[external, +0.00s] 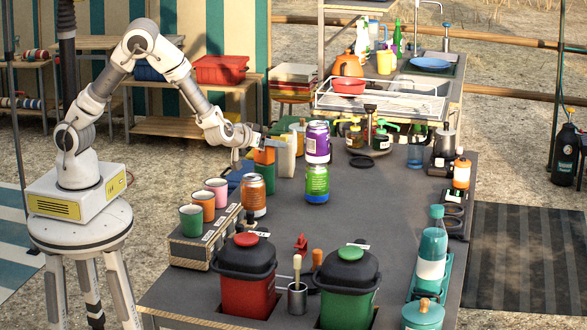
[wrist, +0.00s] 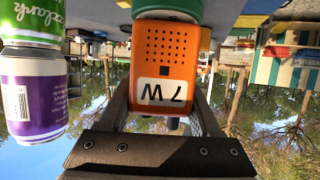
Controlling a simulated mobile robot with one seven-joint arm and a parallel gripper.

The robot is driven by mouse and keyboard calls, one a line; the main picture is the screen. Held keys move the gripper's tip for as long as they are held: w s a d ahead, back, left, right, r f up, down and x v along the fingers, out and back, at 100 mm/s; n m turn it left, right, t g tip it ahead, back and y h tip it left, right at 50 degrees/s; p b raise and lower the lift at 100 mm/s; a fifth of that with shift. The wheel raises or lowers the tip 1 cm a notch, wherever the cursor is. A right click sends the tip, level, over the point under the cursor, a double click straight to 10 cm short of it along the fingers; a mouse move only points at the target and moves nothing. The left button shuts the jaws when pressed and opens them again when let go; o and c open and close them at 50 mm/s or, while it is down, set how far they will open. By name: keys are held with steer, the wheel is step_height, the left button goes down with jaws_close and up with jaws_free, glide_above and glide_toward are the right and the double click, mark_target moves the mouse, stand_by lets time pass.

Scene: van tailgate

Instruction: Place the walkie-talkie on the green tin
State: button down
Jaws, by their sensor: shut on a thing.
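The walkie-talkie (wrist: 165,55) is an orange block with a speaker grille and a white label. My gripper (external: 257,148) is shut on it; it also shows in the external view (external: 264,156). The wrist view is upside down, with the gripper fingers (wrist: 165,112) on either side of the walkie-talkie. A green tin (wrist: 168,10) shows at the top edge of that view, right under the walkie-talkie's lower end. I cannot tell whether they touch.
A purple can (external: 317,142) stands on a green-labelled can (external: 317,184) just right of my gripper. An orange can (external: 253,195) stands in front. Cream and teal boxes (external: 286,155) are close behind. The middle of the dark counter (external: 370,215) is clear.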

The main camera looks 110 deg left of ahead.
steer(key=shift+c, duration=0.4)
jaws_free()
steer(key=shift+f, duration=0.15)
